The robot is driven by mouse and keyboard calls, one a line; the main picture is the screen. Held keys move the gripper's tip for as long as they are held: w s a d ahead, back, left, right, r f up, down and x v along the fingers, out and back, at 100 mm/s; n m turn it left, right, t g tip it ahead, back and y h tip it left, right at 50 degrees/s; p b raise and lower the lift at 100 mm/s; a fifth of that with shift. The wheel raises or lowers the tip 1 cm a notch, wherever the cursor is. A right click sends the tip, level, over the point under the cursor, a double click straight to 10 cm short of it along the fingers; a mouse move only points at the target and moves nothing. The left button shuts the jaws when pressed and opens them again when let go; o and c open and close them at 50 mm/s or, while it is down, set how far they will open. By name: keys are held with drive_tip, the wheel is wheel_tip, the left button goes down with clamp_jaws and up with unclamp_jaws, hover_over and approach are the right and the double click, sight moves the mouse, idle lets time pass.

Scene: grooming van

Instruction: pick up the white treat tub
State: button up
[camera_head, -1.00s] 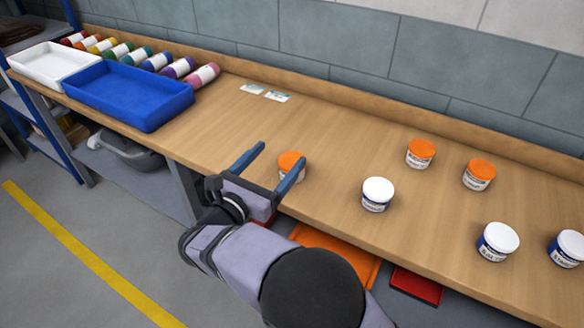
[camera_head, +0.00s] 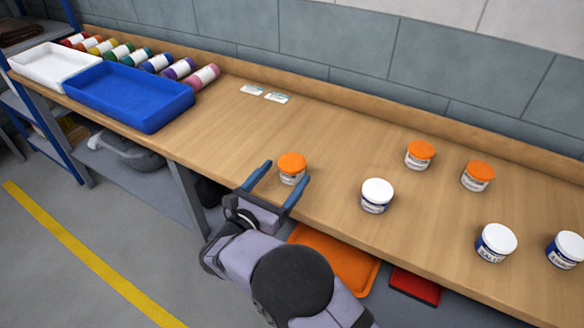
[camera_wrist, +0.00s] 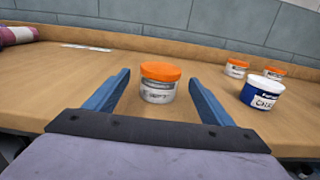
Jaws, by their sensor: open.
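Three tubs with white lids and blue-and-white bodies stand upright on the wooden bench. One (camera_head: 377,195) is near the middle and also shows in the wrist view (camera_wrist: 262,94), right of my fingers. The other two, a white-lidded tub (camera_head: 496,242) and another (camera_head: 567,249), stand at the right. My gripper (camera_head: 279,184) is open at the bench's front edge, left of the middle white-lidded tub. An orange-lidded tub (camera_head: 291,168) stands just beyond its fingertips in the head view. In the wrist view that orange-lidded tub (camera_wrist: 159,84) appears centred between the two fingers, with nothing gripped.
Two more orange-lidded tubs, one (camera_head: 419,154) and another (camera_head: 478,175), stand farther back right. A blue tray (camera_head: 130,96), a white tray (camera_head: 52,64) and several coloured rolls (camera_head: 159,61) are at the left. Two cards (camera_head: 265,93) lie flat. The bench between cards and tubs is clear.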

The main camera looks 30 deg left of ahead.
sight(292, 165)
drive_tip(key=shift+w+p, duration=0.75)
drive_tip(key=shift+w, duration=1.65)
drive_tip(key=shift+r, duration=0.1)
drive_tip(key=c, duration=1.2)
